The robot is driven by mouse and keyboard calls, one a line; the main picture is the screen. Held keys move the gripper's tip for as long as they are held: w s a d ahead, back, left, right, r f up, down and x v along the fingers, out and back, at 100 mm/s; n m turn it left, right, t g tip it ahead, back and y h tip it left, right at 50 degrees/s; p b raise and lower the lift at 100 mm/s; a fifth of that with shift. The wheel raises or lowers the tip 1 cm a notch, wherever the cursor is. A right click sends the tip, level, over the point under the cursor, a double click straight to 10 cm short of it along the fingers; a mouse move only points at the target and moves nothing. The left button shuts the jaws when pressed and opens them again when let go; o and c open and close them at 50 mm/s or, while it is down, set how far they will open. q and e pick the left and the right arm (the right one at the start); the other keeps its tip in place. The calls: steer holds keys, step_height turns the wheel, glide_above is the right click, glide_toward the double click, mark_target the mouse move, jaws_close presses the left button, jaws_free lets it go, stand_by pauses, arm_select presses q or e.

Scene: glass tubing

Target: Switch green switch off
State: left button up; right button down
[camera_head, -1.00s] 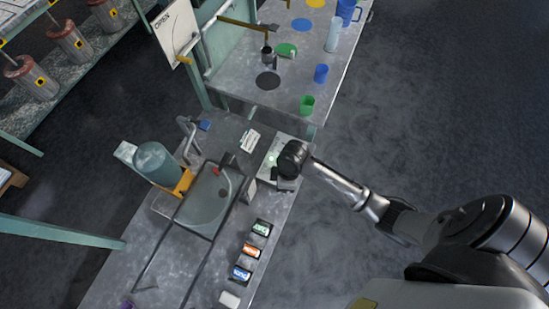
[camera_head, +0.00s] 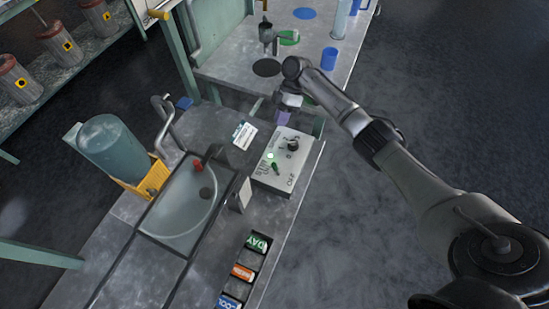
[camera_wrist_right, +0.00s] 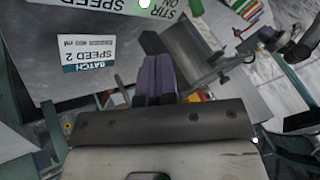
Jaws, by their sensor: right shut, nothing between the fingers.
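The switch box (camera_head: 264,180) is a pale panel on the bench right of the sink. It carries a small green switch (camera_head: 276,169) between the words "STIR ON" and "OFF", a glowing pale green lamp (camera_head: 270,156) and a black knob (camera_head: 292,145). I cannot tell which way the switch leans. My right gripper (camera_head: 284,118) is just beyond the box's far edge, apart from the switch. Its purple fingers (camera_wrist_right: 155,80) are shut and empty in the right wrist view, where the box's lettered top (camera_wrist_right: 113,4) is cut off. My left gripper is not in view.
A printed card (camera_head: 245,135) lies left of the box; the right wrist view reads it as "BATCH SPEED 2". The sink (camera_head: 190,205) and a small upright block (camera_head: 241,195) are to the left. Coloured labelled blocks (camera_head: 243,272) are nearer. Open floor lies right.

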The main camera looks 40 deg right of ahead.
mark_target(276, 169)
stand_by(0.3)
steer(key=b+x, duration=0.1)
steer(key=x, duration=0.9)
steer(key=shift+a+f, duration=0.1)
steer(key=shift+f, duration=0.05)
steer(key=shift+s+a+r, duration=0.3)
steer(key=shift+s+a, duration=0.15)
steer(key=shift+s, duration=0.3)
steer(key=shift+s+a+r, duration=0.2)
steer(key=shift+s+a, duration=0.35)
steer(key=shift+s, duration=0.35)
steer(key=shift+p, duration=0.35)
